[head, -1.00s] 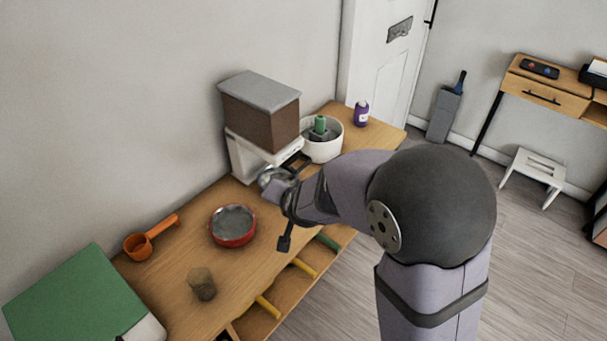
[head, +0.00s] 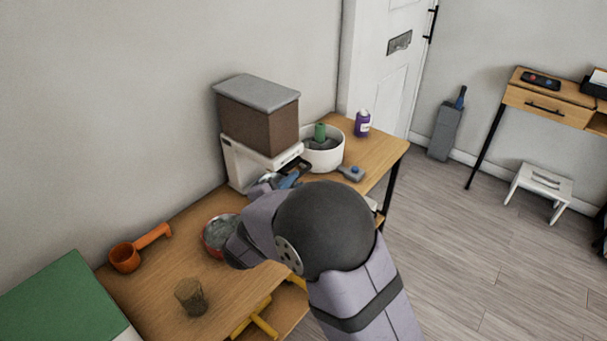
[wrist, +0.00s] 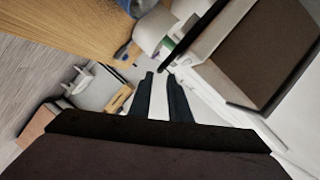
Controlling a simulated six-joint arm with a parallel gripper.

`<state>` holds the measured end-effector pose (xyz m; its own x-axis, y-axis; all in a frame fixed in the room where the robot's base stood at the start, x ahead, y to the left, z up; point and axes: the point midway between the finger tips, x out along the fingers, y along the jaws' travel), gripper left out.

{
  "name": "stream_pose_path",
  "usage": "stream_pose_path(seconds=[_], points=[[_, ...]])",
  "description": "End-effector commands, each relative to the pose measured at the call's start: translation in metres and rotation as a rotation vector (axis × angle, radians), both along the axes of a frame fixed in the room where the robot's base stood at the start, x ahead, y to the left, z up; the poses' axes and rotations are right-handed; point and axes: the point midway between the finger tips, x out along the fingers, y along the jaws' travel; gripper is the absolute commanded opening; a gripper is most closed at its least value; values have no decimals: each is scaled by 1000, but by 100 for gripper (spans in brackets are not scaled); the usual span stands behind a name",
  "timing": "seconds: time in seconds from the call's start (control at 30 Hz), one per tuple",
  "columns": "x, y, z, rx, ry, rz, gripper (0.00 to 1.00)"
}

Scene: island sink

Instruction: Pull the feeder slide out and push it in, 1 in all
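The feeder stands against the wall in the head view, with a brown hopper (head: 258,125) under a grey lid and a white base (head: 240,165). A dark flat piece (head: 303,165), which looks like the slide, juts from its front; how far it is out I cannot tell. My gripper (head: 290,180) is close in front of it, partly hidden by my arm. In the wrist view my gripper (wrist: 161,74) has two dark fingers apart with nothing visible between them. The hopper (wrist: 275,45) is at right there, and a dark bar (wrist: 182,42) lies just beyond the fingertips.
A white pot (head: 325,157) with a green item stands beside the feeder. A grey-blue item (head: 351,173) and a purple bottle (head: 362,123) are near the table's far end. A red bowl (head: 215,240), orange scoop (head: 130,255) and glass (head: 191,297) stand to the left.

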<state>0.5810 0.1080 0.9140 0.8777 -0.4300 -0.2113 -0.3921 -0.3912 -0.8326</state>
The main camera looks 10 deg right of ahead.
Motion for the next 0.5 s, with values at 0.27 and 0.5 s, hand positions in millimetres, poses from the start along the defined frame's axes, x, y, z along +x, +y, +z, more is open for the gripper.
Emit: stream_pose_path(seconds=[0.27,0.5], points=[[23,-13,-6,-1,2,-3,17],[50,-25,-12,-1,2,-1,17]])
